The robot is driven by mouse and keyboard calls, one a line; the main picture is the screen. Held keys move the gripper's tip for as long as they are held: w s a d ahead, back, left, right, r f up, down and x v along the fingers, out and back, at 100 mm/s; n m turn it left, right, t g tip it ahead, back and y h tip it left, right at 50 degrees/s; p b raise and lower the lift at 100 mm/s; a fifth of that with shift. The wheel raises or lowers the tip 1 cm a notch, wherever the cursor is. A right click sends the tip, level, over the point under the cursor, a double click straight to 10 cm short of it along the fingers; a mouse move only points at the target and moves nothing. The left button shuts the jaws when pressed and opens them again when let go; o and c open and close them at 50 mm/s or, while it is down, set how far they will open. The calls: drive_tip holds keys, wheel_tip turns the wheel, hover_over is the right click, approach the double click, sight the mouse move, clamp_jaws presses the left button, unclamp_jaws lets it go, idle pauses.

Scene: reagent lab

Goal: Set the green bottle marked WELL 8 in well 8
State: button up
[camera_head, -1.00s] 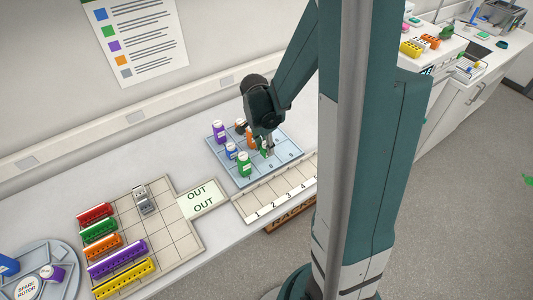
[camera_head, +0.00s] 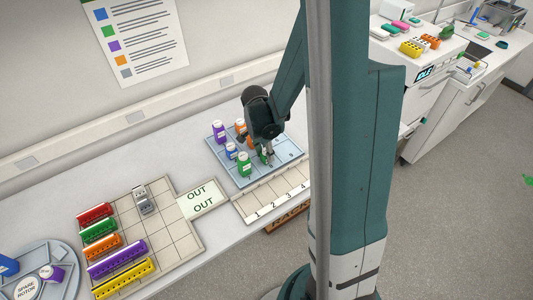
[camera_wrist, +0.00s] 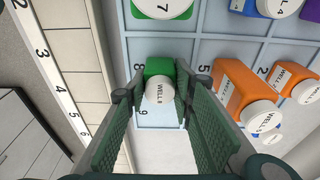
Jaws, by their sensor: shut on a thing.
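The green bottle marked WELL 8 (camera_wrist: 160,90) has a white cap and shows between the fingers of my gripper (camera_wrist: 162,92) in the wrist view. My gripper is shut on it. The blue well tray (camera_head: 222,172) lies under it. The printed 8 (camera_wrist: 138,67) is just left of the bottle and the 9 is lower down. The bottle is over or in the cell beside the 8; its base is hidden, so I cannot tell if it touches the tray. In the head view my gripper (camera_head: 267,158) is low over the tray, with the bottle partly hidden.
Another green bottle (camera_head: 245,166) stands close by, its cap marked 7. Blue, purple and orange bottles (camera_wrist: 244,92) stand on the tray, the orange ones right of my gripper. A white numbered strip (camera_head: 275,201) lies in front. An OUT card (camera_head: 200,196) and colored racks are left.

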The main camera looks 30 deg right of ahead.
sight(263, 152)
drive_tip(key=shift+f, duration=0.15)
drive_tip(key=o, duration=0.9)
drive_tip(key=shift+r, duration=0.3)
wheel_tip(263, 152, up, 12)
drive_tip(key=a, duration=0.1)
drive_tip(key=shift+a+f, duration=0.2)
drive_tip(key=shift+a, duration=0.2)
idle(0.5)
drive_tip(key=shift+a+r, duration=0.1)
drive_tip(key=shift+r, duration=0.05)
idle(0.3)
